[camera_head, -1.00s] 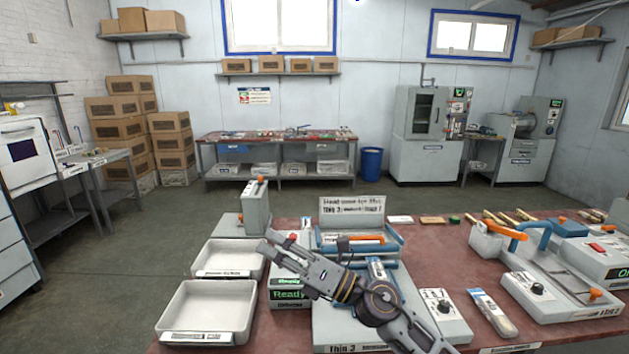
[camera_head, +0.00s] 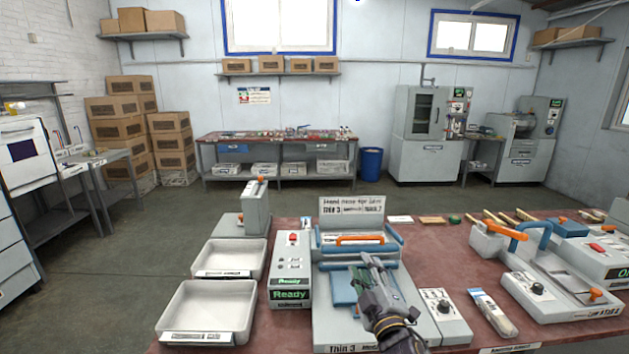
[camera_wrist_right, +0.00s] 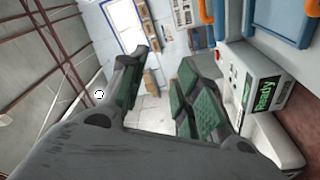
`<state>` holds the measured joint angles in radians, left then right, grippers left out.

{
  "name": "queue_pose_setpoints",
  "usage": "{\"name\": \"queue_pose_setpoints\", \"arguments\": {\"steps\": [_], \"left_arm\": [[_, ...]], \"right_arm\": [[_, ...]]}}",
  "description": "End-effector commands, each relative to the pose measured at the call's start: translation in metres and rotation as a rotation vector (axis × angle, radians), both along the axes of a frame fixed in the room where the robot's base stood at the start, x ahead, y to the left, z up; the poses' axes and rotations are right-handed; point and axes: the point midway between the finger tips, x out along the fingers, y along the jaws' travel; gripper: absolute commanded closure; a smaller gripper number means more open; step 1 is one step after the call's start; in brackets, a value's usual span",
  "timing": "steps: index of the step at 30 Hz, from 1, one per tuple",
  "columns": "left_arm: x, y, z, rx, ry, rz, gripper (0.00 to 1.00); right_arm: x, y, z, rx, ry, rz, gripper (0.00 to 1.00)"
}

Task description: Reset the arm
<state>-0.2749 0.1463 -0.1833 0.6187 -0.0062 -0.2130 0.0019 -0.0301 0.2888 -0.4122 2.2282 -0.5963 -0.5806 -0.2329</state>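My right gripper (camera_head: 374,262) is above the grey press marked "Thin 3" (camera_head: 335,325), in front of its orange handle. It points away from me and looks empty. In the right wrist view my right gripper (camera_wrist_right: 158,85) has its two green-padded fingers spread apart, with the room showing between them. The press has blue bars (camera_head: 395,233) and an orange handle (camera_head: 360,239) at its back. My forearm hides part of the press bed. My left gripper is not in view.
A control box with a green "Ready" display (camera_head: 291,295) stands left of the press. Two white trays (camera_head: 207,338) lie further left. A dial box (camera_head: 443,303), a packaged item (camera_head: 493,313) and a second press (camera_head: 560,300) are at the right.

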Motion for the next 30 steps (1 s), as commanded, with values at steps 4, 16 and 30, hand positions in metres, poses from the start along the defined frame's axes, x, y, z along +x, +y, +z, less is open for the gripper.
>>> {"name": "queue_pose_setpoints", "arguments": {"steps": [4,16,30], "left_arm": [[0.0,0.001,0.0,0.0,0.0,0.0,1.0],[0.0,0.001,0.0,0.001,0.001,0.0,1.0],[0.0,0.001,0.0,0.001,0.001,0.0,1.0]], "right_arm": [[-0.013,-0.027,-0.043,0.116,0.174,-0.08,0.68],[-0.084,-0.077,-0.159,0.388,0.65,-0.29,0.68],[-0.204,-0.098,-0.245,0.594,1.126,-0.494,0.68]]}}
